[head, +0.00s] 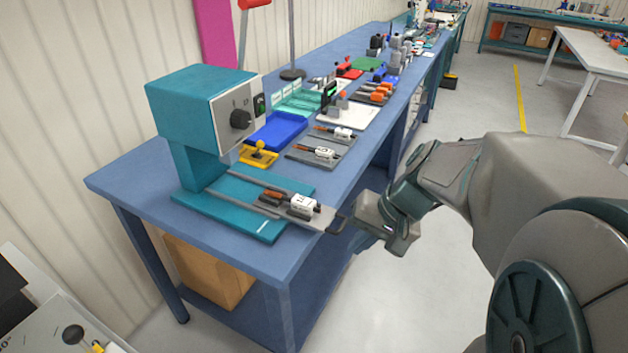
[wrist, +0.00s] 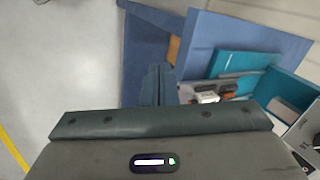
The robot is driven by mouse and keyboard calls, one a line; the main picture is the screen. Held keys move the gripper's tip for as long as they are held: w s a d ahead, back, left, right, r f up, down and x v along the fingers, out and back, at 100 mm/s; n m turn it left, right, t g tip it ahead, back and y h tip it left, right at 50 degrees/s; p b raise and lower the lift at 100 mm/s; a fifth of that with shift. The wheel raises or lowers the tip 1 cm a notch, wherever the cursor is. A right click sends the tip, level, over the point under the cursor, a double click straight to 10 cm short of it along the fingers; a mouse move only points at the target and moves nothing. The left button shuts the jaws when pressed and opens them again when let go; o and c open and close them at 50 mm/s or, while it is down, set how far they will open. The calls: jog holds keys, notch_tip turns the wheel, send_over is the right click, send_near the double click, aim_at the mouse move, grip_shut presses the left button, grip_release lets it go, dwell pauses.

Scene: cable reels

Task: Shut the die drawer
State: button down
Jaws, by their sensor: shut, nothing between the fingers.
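The die drawer (head: 322,222) is a flat grey tray sticking out at the front of the teal press (head: 200,110). A white-labelled die block (head: 305,203) and dark and orange pieces lie on it. Its dark handle sits at the outer end, over the bench's front edge. My gripper (head: 352,231) is just outside that handle. I cannot tell whether they touch. In the wrist view my gripper's fingers (wrist: 157,82) are together and empty, and the die block (wrist: 207,97) shows just right of them. The handle is hidden there.
The blue bench (head: 130,180) runs away to the back, with a blue tray (head: 278,130), a yellow holder (head: 258,154) and other die sets (head: 318,152) on it. A cardboard box (head: 205,272) stands below. The floor (head: 400,300) in front of the bench is clear.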

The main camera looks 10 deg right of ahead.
aim_at(339, 230)
jog(key=w+d+m+t+y+b, duration=0.1)
jog(key=w+d+m+t+y, duration=0.2)
jog(key=w+d, duration=0.35)
jog(key=x, duration=1.2)
jog(key=shift+w+a+r, duration=0.15)
jog(key=shift+a+r, duration=0.1)
jog(key=shift+r, duration=0.15)
